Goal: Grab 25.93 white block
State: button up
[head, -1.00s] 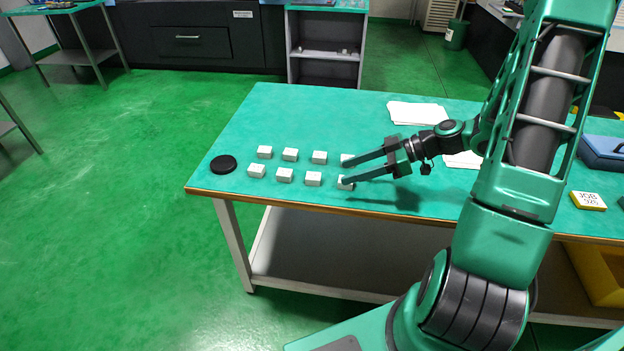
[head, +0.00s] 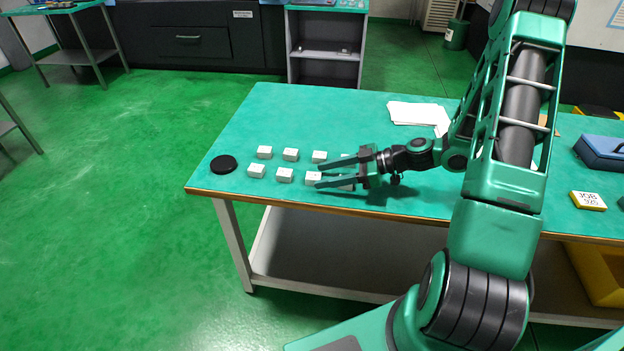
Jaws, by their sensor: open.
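Several small white blocks stand in two rows on the green tabletop (head: 300,120) in the head view. The back row shows blocks at its left end (head: 264,152), then (head: 290,154) and a third block (head: 319,156). The front row shows a left block (head: 256,171), a second block (head: 284,175) and a third block (head: 313,178). Any numbers on the blocks are too small to read.
A black round disc (head: 223,164) lies left of the blocks. White paper sheets (head: 418,113) lie behind my gripper. A yellow block marked JOB (head: 588,200) and a blue box (head: 602,152) are at the right. The table's left back area is clear.

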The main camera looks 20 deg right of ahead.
aim_at(313, 179)
jog(key=shift+x, duration=1.2)
grip_shut()
jog(key=shift+r, duration=0.1)
